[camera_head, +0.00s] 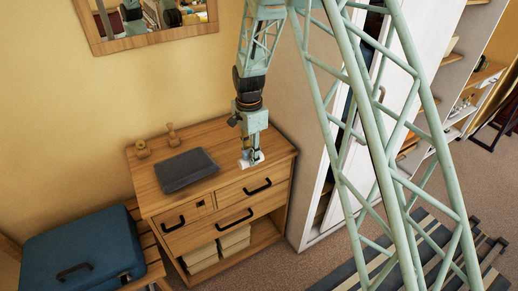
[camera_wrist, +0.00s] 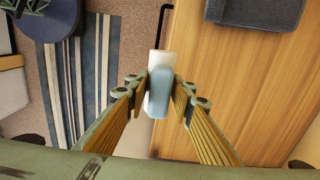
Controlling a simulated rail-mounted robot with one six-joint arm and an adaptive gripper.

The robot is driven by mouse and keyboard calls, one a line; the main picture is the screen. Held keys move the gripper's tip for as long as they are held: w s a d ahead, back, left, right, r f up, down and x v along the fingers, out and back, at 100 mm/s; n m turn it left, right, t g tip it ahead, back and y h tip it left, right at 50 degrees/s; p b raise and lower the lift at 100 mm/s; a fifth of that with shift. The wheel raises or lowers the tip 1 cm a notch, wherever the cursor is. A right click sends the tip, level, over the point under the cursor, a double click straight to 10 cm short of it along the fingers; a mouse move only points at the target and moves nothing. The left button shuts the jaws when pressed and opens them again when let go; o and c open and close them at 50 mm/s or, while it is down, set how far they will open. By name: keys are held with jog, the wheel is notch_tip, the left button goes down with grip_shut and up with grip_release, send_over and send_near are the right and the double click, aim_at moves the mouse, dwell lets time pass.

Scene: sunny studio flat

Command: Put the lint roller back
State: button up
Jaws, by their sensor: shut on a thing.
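The lint roller (camera_wrist: 160,98) has a pale blue part and a white part. My gripper (camera_wrist: 161,87) is shut on it, with one finger on each side, in the wrist view. In the head view, my gripper (camera_head: 250,148) points down at the front right of the wooden dresser (camera_head: 225,181), with the white end of the lint roller (camera_head: 254,159) showing below it. I cannot tell whether the roller touches the dresser top. A dark grey tray (camera_head: 187,170) lies on the dresser top, left of my gripper.
Two small wooden items (camera_head: 172,135) stand at the back of the dresser. Black handles (camera_head: 234,221) stick out from its drawers. A blue suitcase (camera_head: 82,248) lies on a slatted bench at left. A white wardrobe door (camera_head: 335,180) stands to the right. A striped rug (camera_wrist: 82,75) covers the floor.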

jog(key=d, duration=0.3)
jog(key=shift+d+f, duration=0.1)
jog(key=shift+f, duration=0.15)
jog(key=w+a, duration=0.1)
jog(key=w, duration=0.4)
jog(key=w+a+f, duration=0.1)
jog(key=w, duration=0.4)
jog(key=w+a, duration=0.1)
jog(key=w, duration=0.4)
jog(key=shift+a+f+p, duration=0.15)
jog(key=shift+f+p, duration=0.1)
jog(key=shift+p, duration=0.15)
jog(key=shift+w, duration=0.25)
jog(key=shift+a+f, duration=0.1)
jog(key=shift+f, duration=1.65)
jog(key=shift+f, duration=0.1)
